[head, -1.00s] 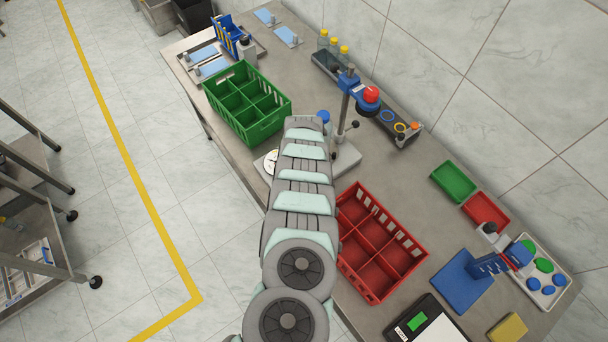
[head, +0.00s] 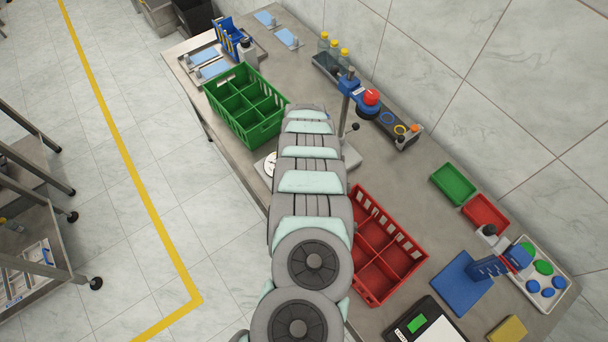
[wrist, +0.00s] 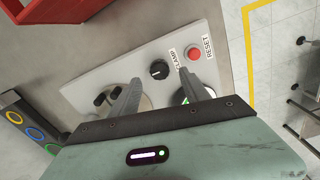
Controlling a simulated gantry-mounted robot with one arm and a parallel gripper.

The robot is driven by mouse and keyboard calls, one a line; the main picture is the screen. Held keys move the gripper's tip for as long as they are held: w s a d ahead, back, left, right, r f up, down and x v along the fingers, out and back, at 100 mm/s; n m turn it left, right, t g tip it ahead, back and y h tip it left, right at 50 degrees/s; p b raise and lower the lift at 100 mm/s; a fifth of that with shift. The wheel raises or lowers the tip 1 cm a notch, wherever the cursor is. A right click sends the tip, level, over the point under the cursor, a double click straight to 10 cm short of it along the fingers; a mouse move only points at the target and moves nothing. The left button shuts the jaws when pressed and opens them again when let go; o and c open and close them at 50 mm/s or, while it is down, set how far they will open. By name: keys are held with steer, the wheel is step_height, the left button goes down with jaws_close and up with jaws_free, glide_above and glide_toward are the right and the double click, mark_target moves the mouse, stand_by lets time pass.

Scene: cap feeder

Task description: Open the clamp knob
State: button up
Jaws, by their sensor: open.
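The clamp knob (wrist: 158,69) is a small round black knob on a pale grey panel (wrist: 90,78), beside a label that reads "CLAMP", partly covered. My gripper (wrist: 163,80) is open and empty. In the wrist view its two dark fingers point at the panel, and the knob shows between and slightly beyond their tips. I cannot tell the height of the fingertips above the knob. A round fitting with black prongs (wrist: 107,99) is partly behind the left finger. In the head view my arm hides the gripper and the knob.
A red RESET button (wrist: 193,54) sits right of the knob. A gauge is partly behind the right finger; its dial shows in the head view (head: 270,164). A red-topped press (head: 371,97) stands behind. Green (head: 262,133) and red (head: 408,238) crates flank the station.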

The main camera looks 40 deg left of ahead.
step_height(320, 180, up, 7)
steer(key=shift+f, duration=0.2)
steer(key=shift+d, duration=0.1)
stand_by(0.6)
